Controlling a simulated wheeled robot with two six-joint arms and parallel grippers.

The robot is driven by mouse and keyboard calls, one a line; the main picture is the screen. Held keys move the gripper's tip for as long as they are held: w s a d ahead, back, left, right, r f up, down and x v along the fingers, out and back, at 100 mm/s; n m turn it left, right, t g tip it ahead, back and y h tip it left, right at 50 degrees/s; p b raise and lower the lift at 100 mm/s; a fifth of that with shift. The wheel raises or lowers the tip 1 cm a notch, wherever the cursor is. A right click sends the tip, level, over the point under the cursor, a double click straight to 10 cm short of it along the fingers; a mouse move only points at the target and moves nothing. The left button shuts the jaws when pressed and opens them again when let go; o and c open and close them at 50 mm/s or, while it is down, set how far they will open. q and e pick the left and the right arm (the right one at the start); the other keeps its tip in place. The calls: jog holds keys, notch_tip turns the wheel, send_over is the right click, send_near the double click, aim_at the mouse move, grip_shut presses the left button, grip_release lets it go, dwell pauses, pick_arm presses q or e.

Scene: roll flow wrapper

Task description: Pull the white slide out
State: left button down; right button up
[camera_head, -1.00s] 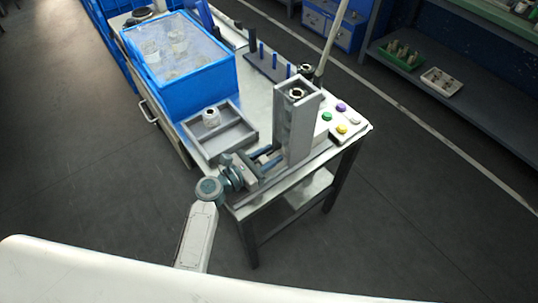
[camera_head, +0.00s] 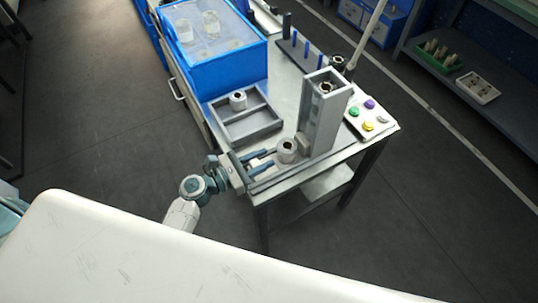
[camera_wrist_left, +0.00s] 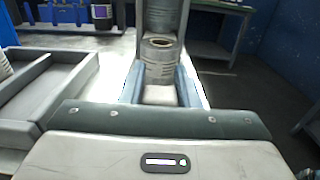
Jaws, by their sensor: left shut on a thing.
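My left gripper (camera_head: 267,160) reaches in from the left at the table's near corner. Its two blue fingers are shut on the white slide (camera_wrist_left: 160,96), whose pale top shows between them in the left wrist view. The slide's far part is hidden under a grey metal roll (camera_head: 286,150), which also shows in the left wrist view (camera_wrist_left: 160,62). The roll stands upright just outside the foot of the tall grey tower (camera_head: 321,122), on the gripper's side. Another roll (camera_head: 325,87) shows in the tower's open top. My right gripper is not in view.
A grey divided tray (camera_head: 262,133) with one roll (camera_head: 238,101) lies left of the tower. A blue bin (camera_head: 229,69) stands behind it. A white button panel (camera_head: 381,125) is right of the tower. The floor in front is clear.

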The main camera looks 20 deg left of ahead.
aim_at(251, 166)
pick_arm(q)
jog(key=shift+f, duration=0.1)
jog(key=c, duration=1.2)
grip_release()
jog(key=shift+s, duration=0.1)
jog(key=shift+o, duration=0.6)
jog(key=shift+s+a, duration=0.1)
jog(key=shift+a, duration=0.1)
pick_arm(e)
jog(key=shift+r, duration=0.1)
pick_arm(q)
jog(key=shift+s+a, duration=0.1)
jog(key=b+v, duration=0.1)
jog(key=v, duration=0.3)
jog(key=shift+s+f+b, duration=0.1)
jog(key=shift+f+b, duration=0.05)
jog(key=shift+b, duration=0.15)
jog(key=b+v, duration=0.2)
jog(key=v, duration=0.4)
jog(key=shift+a+r, duration=0.15)
jog(key=shift+r, duration=0.15)
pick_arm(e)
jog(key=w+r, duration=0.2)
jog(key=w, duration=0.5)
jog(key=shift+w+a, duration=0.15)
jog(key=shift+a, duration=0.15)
pick_arm(q)
jog(key=shift+s, duration=0.1)
